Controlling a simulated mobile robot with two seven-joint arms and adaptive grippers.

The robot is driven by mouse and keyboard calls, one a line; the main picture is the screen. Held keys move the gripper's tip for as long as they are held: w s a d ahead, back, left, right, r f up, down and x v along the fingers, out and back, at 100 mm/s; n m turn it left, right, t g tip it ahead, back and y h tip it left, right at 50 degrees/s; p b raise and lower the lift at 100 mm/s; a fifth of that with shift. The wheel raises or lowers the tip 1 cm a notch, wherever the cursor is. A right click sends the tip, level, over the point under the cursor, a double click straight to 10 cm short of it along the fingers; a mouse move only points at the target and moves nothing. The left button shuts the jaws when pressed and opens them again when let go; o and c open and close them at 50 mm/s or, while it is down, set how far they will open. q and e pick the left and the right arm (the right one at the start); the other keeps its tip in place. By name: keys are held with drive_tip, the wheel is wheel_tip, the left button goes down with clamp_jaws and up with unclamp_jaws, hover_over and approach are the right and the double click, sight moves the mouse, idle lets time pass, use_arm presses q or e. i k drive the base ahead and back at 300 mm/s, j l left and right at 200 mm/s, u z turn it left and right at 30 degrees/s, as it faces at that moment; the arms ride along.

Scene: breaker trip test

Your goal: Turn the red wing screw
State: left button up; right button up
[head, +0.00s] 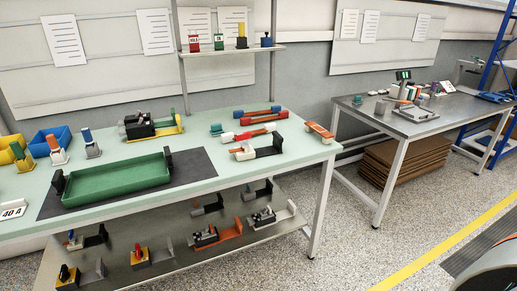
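No part is clearly recognisable as the red wing screw at this size. Small red parts show on a black device on a yellow base (150,127) at the back of the light green table, and on a yellow-based fixture (139,257) on its lower shelf. Red bars also lie at the table's right side, a red one with blue ends (263,117) and a red and white one (250,133). Neither my left nor my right gripper is in view.
The green-topped table (225,172) holds a green tray (118,180) on a dark mat, a blue bin (50,141) and a "40 A" sign (13,211). A metal bench (375,117) stands right, above stacked brown sheets (403,165). Speckled floor (365,235) between them is clear.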

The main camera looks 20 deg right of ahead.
sight(242, 137)
drive_tip(key=i+l, duration=0.4)
drive_tip(key=l, duration=0.15)
drive_tip(key=i+l, duration=0.35)
drive_tip(key=l, duration=0.15)
drive_tip(key=i+l, duration=0.4)
drive_tip(key=l, duration=0.15)
drive_tip(key=i+l, duration=0.35)
drive_tip(key=l, duration=0.2)
